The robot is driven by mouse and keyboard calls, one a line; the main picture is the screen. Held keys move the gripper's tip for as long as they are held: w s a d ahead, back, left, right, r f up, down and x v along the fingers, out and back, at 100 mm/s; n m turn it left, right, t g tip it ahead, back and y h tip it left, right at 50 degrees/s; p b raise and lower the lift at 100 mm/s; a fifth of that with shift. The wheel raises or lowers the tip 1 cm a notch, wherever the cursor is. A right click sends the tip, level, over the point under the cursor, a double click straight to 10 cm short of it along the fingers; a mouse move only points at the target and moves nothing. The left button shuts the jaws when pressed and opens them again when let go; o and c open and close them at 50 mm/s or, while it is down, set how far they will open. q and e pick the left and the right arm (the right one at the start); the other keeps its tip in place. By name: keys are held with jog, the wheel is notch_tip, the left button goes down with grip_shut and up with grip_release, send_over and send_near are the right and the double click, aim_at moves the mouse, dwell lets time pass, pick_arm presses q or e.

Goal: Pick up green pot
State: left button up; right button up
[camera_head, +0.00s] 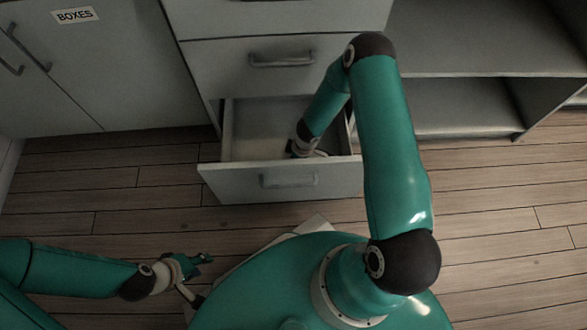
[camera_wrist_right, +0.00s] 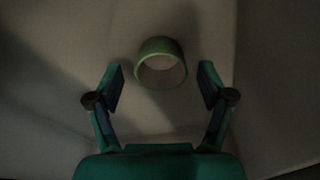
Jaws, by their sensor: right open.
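The green pot (camera_wrist_right: 160,62) shows in the right wrist view as a small round pot with a pale inside. It sits ahead of my right gripper (camera_wrist_right: 161,84), roughly centred between the fingertips. The right gripper is open, and I cannot tell if the pot touches it. In the head view my right arm reaches down into the open lower drawer (camera_head: 282,181), and the arm hides the pot there. My left gripper (camera_head: 205,262) is at the lower left, over the floor, away from the drawer; its fingers look apart and empty.
A closed drawer (camera_head: 283,60) is above the open one. A cabinet labelled BOXES (camera_head: 75,16) stands at the left, and open shelves (camera_head: 470,110) are at the right. The drawer's walls surround my right gripper closely. The wooden floor (camera_head: 120,190) at the left is clear.

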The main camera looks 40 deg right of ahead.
jog(key=shift+f, duration=0.25)
jog(key=c, duration=0.9)
jog(key=shift+r, duration=0.1)
